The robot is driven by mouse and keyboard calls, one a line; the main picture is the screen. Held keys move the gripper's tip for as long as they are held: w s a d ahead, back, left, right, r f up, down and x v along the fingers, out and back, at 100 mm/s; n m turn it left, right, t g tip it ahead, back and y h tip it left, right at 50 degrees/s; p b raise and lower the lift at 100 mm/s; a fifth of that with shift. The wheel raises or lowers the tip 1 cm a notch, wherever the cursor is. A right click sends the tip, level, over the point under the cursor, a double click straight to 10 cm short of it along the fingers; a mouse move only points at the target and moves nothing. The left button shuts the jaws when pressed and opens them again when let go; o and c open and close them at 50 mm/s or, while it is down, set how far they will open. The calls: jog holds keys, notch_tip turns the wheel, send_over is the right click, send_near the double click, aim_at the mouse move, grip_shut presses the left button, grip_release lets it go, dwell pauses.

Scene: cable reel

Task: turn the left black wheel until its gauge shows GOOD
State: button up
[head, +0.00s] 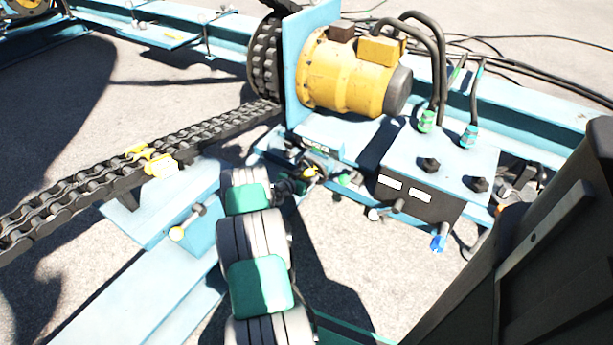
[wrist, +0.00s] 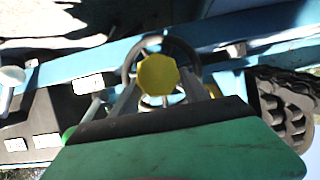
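A black wheel (wrist: 189,62) with a yellow hub (wrist: 157,72) is in the middle of the wrist view. My gripper (wrist: 160,88) reaches towards it, with its grey fingers spread on either side of the hub. I cannot tell whether they touch the wheel. In the head view my gripper (head: 308,174) is small, at the end of my white and green arm, and the wheel is hard to make out there. White gauge labels (head: 389,183) and (head: 420,195) sit on the front of a dark panel. Their text is too small to read.
A yellow motor (head: 350,75) and a blue box (head: 445,160) with black knobs and hoses stand behind the panel. A heavy chain (head: 120,165) runs along the left. Small levers (head: 380,213) stick out below the panel.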

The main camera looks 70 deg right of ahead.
grip_shut()
dwell(0.3)
dwell(0.3)
